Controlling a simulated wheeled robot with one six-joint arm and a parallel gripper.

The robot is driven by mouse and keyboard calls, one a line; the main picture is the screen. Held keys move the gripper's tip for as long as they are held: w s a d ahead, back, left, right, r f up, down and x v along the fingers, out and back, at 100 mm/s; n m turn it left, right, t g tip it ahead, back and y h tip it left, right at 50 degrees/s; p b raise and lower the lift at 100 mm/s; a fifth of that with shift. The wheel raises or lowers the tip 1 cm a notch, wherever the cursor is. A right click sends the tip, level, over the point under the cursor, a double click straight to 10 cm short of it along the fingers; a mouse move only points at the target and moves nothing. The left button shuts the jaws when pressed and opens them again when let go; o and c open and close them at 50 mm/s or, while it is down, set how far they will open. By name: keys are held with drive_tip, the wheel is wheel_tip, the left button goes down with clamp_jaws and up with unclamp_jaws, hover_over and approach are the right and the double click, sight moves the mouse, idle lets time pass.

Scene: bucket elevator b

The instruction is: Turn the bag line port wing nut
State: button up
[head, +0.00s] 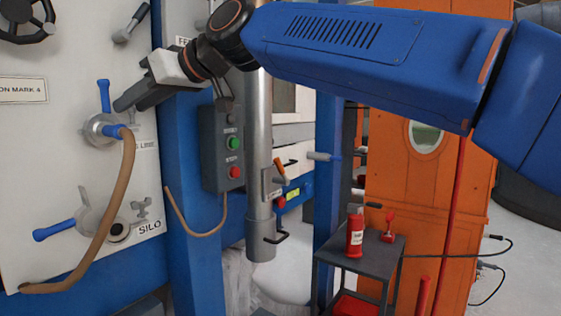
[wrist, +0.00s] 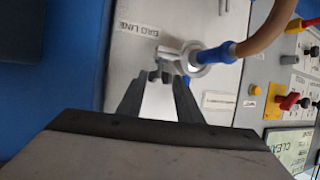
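The bag line port (head: 100,130) is a round grey fitting on the pale panel, with a blue lever (head: 104,96) pointing up and a tan hose (head: 118,195) on a blue collar. My gripper (head: 120,105) reaches in from the right, close to the port. In the wrist view, my gripper (wrist: 162,78) has its two dark fingers apart. A small grey piece, likely the wing nut (wrist: 161,75), shows between the fingertips; contact cannot be told. The blue hose collar (wrist: 213,55) is just right of it. The head view does not clearly show this nut.
Below is the SILO port (head: 90,215) with a blue lever and its own wing nut (head: 142,208). A control box (head: 222,150) with green and red buttons hangs on the blue post. A dark cart (head: 365,250) holds a red bottle (head: 355,235).

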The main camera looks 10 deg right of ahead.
drive_tip(key=d+r+n+g+y, duration=0.1)
drive_tip(key=d+r+n+g, duration=0.15)
drive_tip(key=d, duration=0.55)
drive_tip(key=d+r+n+g, duration=0.2)
drive_tip(key=d+r+g, duration=0.15)
drive_tip(key=d, duration=0.55)
drive_tip(key=s+d+f+m+t+h, duration=0.1)
drive_tip(key=d+f+m, duration=0.3)
drive_tip(key=f, duration=0.5)
drive_tip(key=s+d+f+m+t+h, duration=0.1)
drive_tip(key=d+f+m+t+h, duration=0.2)
drive_tip(key=d+f, duration=0.3)
wheel_tip(320, 180, down, 3)
drive_tip(key=shift+d+m+h, duration=0.3)
drive_tip(key=shift+d+m, duration=0.1)
drive_tip(key=shift+m, duration=0.15)
drive_tip(key=shift+s, duration=0.1)
